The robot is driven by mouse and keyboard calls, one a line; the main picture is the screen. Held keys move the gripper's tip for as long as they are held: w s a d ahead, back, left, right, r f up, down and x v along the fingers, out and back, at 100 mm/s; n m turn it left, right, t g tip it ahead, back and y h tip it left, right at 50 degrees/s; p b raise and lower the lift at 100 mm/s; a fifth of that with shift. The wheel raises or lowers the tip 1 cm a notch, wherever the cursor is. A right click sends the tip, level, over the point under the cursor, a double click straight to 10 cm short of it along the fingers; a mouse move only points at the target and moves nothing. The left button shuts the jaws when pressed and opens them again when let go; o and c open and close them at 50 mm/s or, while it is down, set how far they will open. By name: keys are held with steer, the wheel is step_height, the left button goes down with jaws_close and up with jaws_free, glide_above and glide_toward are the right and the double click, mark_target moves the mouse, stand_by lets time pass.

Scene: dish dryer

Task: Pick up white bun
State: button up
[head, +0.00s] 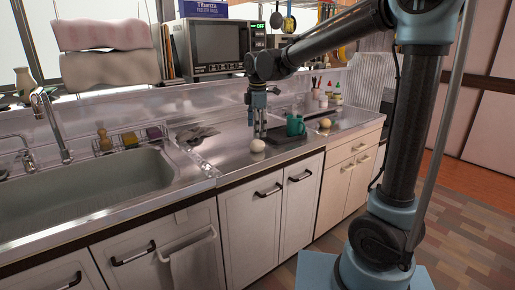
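The white bun (257,145) is a small, pale, rounded thing on the steel counter, near its front edge and to the right of the sink. My gripper (260,134) points down from the end of my arm, just above and behind the bun in the picture. Its two fingers look slightly apart, with nothing seen between them. Whether the fingers touch the bun cannot be told at this size.
A green mug (296,126) stands close to the right of my gripper, by a dark flat board (281,138). A tan round thing (325,123) lies further right. The sink (85,195) is at left. A microwave (217,47) stands behind.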

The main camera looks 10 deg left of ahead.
mark_target(256, 143)
steer(key=shift+w+a+f, duration=0.1)
steer(key=shift+w+f, duration=0.1)
steer(key=shift+f, duration=1.1)
steer(key=shift+w+a+f, duration=0.1)
steer(key=shift+w+f, duration=0.15)
steer(key=shift+f, duration=1.1)
steer(key=shift+w+a+f, duration=0.1)
steer(key=shift+w+f, duration=0.1)
steer(key=shift+f, duration=1.1)
steer(key=c, duration=1.2)
